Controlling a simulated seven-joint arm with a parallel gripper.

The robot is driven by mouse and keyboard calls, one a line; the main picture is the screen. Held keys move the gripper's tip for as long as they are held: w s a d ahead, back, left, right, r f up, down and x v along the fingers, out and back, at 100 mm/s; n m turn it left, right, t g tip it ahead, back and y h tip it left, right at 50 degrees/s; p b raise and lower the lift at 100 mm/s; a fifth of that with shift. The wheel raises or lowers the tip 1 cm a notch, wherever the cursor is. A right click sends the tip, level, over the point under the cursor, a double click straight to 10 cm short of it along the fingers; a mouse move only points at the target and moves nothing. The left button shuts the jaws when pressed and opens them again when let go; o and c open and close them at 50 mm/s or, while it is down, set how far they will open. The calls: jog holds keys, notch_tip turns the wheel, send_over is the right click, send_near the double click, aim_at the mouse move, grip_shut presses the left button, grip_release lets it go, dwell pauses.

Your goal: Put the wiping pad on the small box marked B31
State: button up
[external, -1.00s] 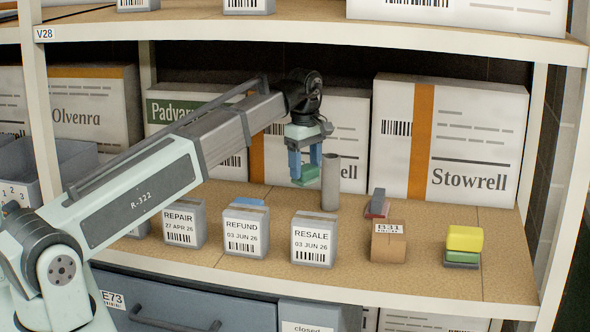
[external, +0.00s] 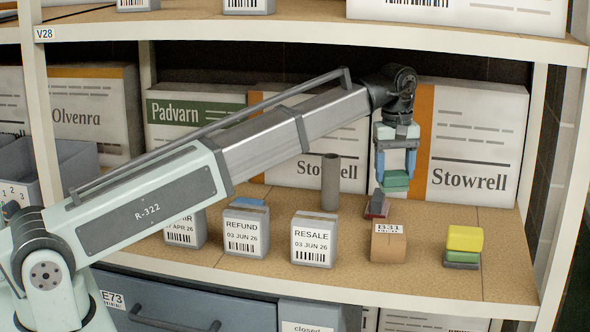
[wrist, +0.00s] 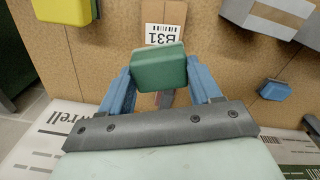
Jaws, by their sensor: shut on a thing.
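The green wiping pad (external: 396,180) is held between the blue fingers of my gripper (external: 395,172). It hangs above the shelf, behind and higher than the small box marked B31 (external: 388,245), and apart from it. The brown box stands upright with its label on top and front edge. In the wrist view the pad (wrist: 158,68) sits between the fingertips, with the B31 label (wrist: 165,33) just beyond it. The pad hides part of the shelf there.
A red and grey block (external: 377,205) lies behind the B31 box, below my gripper. A yellow and green stack (external: 464,240) is to the right. RESALE (external: 313,242) and REFUND (external: 246,232) boxes and a grey cylinder (external: 330,182) stand left. A large Stowrell carton (external: 470,150) is behind.

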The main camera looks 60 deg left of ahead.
jog(key=m, duration=0.4)
jog(key=shift+s, duration=0.1)
jog(key=shift+f, duration=0.1)
send_over(387, 228)
jog(key=shift+f, duration=4.9)
jog(key=shift+f, duration=0.1)
jog(key=o, duration=1)
jog(key=shift+o, duration=0.2)
notch_tip(387, 228, up, 12)
jog(key=shift+r, duration=0.15)
